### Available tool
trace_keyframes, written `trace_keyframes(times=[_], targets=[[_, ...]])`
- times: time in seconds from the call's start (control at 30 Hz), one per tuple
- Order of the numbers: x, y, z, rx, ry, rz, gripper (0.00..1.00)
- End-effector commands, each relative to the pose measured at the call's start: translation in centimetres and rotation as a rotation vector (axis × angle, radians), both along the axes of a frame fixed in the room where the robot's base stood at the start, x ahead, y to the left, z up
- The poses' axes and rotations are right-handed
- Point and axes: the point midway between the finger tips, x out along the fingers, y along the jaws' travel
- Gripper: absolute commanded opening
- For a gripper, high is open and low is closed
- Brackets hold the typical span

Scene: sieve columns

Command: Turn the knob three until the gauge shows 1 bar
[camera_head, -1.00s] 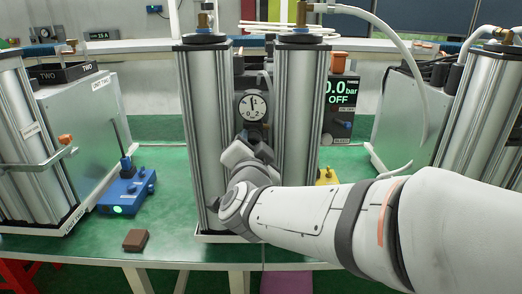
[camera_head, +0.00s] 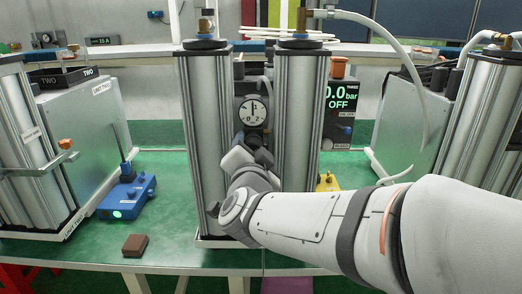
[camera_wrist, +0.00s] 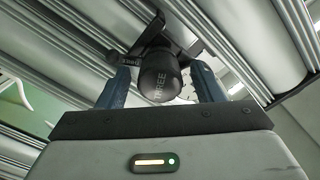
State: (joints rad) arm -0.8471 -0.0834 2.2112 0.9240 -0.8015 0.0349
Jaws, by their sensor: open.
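The black knob marked THREE (camera_wrist: 158,76) shows in the wrist view, between the two blue fingers of my open gripper (camera_wrist: 162,88). The fingers stand on either side of it with some gap; I cannot tell if either touches. In the head view my gripper (camera_head: 258,148) is between the two metal columns, just below the round white gauge (camera_head: 252,112), and hides the knob. The gauge needle points about straight up; its scale is too small to read surely. A display marked THREE (camera_head: 341,96) behind the right column reads 0.0 bar OFF.
Metal columns stand close on the left (camera_head: 208,140) and right (camera_head: 298,120) of my gripper. A blue box (camera_head: 127,196) with a green light, a brown block (camera_head: 135,245) and a yellow part (camera_head: 328,182) are on the green table (camera_head: 165,170). A white hose (camera_head: 405,60) arches at right.

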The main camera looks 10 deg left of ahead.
Motion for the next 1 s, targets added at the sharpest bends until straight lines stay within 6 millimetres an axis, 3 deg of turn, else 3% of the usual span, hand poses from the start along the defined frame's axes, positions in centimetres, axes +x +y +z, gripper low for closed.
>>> trace_keyframes(times=[0.5, 1.0], targets=[[-7.0, -1.6, 0.0, 0.001, 0.0, 0.003, 0.6], [-7.2, -2.0, 0.1, -0.011, 0.006, 0.013, 0.6]])
